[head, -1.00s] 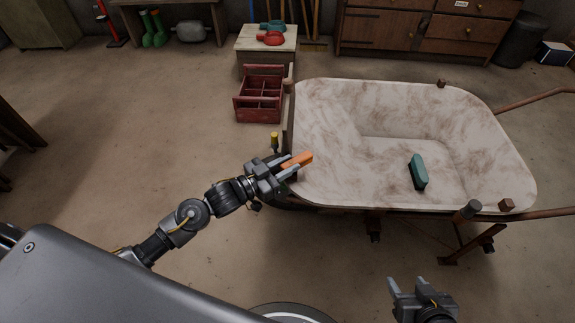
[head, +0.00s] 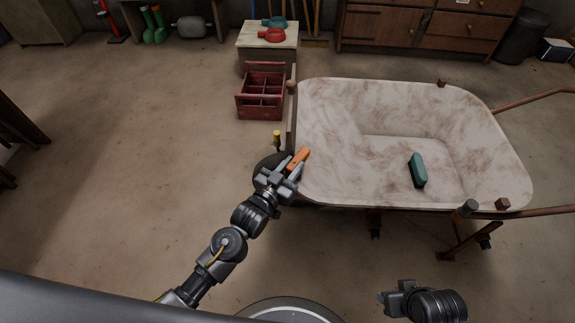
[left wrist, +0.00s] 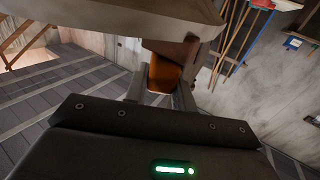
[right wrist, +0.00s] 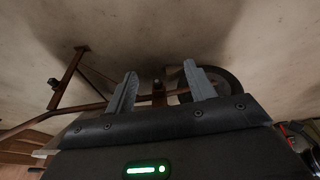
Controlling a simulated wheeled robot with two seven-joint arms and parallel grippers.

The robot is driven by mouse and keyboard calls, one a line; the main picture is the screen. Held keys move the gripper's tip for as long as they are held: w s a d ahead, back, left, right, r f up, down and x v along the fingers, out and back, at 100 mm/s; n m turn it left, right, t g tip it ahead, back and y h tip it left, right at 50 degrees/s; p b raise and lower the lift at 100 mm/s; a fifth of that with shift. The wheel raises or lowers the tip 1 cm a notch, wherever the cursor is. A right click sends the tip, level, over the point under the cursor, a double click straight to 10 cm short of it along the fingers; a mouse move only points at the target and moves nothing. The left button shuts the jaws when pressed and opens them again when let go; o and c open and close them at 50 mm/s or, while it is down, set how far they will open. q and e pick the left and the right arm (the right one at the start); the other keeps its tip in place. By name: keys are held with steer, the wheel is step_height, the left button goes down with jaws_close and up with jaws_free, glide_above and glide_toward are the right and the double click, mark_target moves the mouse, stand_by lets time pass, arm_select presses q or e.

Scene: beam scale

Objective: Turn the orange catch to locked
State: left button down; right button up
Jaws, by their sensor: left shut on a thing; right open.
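The orange catch (head: 300,156) sits at the near left corner of the pale wheelbarrow tray (head: 330,140) in the head view. My left gripper (head: 291,168) is shut on it, and the catch's free end sticks out past the fingers, pointing up and right. In the left wrist view the orange catch (left wrist: 163,76) is between the fingers, below the tray's rim. My right gripper (head: 393,299) is low at the bottom right, apart from the wheelbarrow. In the right wrist view its fingers (right wrist: 160,90) are spread and empty. The catch's mount is hidden behind my left gripper.
A teal brush-like block (head: 417,170) lies in the tray. A red toolbox (head: 262,92) and a yellow-handled tool (head: 277,136) are left of the wheelbarrow. The wheelbarrow's rusty handle (head: 545,214) reaches right.

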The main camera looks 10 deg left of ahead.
arm_select(q)
steer(key=c, duration=1.4)
jaws_free()
steer(key=shift+c, duration=0.2)
steer(key=shift+s+a, duration=0.15)
steer(key=shift+s, duration=0.1)
steer(key=p+v, duration=0.1)
steer(key=v, duration=0.9)
arm_select(e)
steer(key=x, duration=0.2)
steer(key=shift+a+f, duration=0.15)
steer(key=shift+f, duration=0.25)
arm_select(q)
steer(key=shift+s+a, duration=0.1)
steer(key=shift+a, duration=0.05)
